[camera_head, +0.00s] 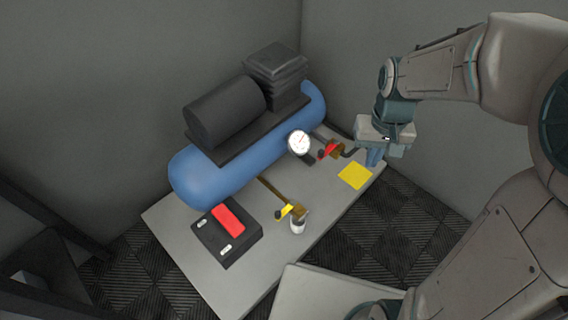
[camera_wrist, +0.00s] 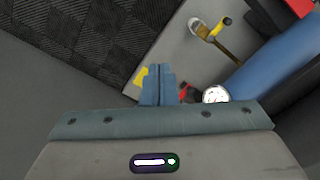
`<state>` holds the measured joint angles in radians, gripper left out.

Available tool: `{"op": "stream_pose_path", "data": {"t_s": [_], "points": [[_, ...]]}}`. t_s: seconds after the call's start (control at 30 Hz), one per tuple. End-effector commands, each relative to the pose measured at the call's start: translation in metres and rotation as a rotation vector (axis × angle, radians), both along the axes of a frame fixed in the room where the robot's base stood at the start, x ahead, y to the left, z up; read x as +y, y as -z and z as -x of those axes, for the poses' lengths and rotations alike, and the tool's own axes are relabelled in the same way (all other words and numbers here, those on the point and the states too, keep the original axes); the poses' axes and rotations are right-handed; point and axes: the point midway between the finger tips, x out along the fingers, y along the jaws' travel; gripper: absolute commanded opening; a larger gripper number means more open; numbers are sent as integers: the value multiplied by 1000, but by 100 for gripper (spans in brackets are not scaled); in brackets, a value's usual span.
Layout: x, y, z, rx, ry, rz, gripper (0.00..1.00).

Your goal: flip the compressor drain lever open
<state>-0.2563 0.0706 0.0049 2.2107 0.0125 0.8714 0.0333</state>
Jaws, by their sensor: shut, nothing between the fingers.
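The compressor is a blue tank (camera_head: 235,160) lying on a grey bench. A brass pipe runs from its front to a valve with a yellow lever (camera_head: 285,210) above a small pale cup (camera_head: 297,227); I take this for the drain lever. The yellow lever also shows at the top of the wrist view (camera_wrist: 222,25). A second valve with a red lever (camera_head: 328,151) sits near the tank's right end. My gripper (camera_head: 374,158) is shut and empty, right of the red lever and well away from the yellow one. Its blue fingers (camera_wrist: 158,70) partly hide the bench.
A round white gauge (camera_head: 299,142) stands between the two valves. A black box with a red switch (camera_head: 227,218) lies left of the yellow lever. A yellow square (camera_head: 355,176) marks the bench near my gripper. Walls stand behind and right. The bench between the levers looks clear.

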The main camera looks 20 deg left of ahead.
Motion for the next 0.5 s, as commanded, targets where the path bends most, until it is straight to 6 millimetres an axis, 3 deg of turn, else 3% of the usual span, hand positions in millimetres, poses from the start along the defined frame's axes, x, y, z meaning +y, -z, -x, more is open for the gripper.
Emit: {"op": "stream_pose_path", "data": {"t_s": [0.23,0.5], "points": [[85,61,-40,81,-144,25,0],[179,151,-46,155,-287,63,0]]}}
